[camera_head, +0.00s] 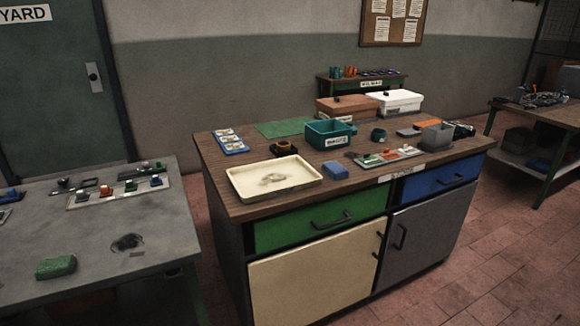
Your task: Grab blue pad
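A small blue block (335,170), which may be the blue pad, lies on the wooden top of the workbench (290,204). It sits between the cream tray (300,187) and a strip tray of small coloured parts (390,156). A flat blue holder (229,146) with pale labelled pieces lies at the bench's back left. Another small blue piece (10,196) is on the grey table at the left edge. I cannot tell for certain which one is the blue pad. Neither of my grippers is in view.
A teal bin (331,141) stands behind the small blue block, with a grey box (437,136) to the right. Orange-brown (347,108) and white boxes (396,101) stand at the back. The grey table (60,226) holds a green block (56,267). Floor shows between table and bench.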

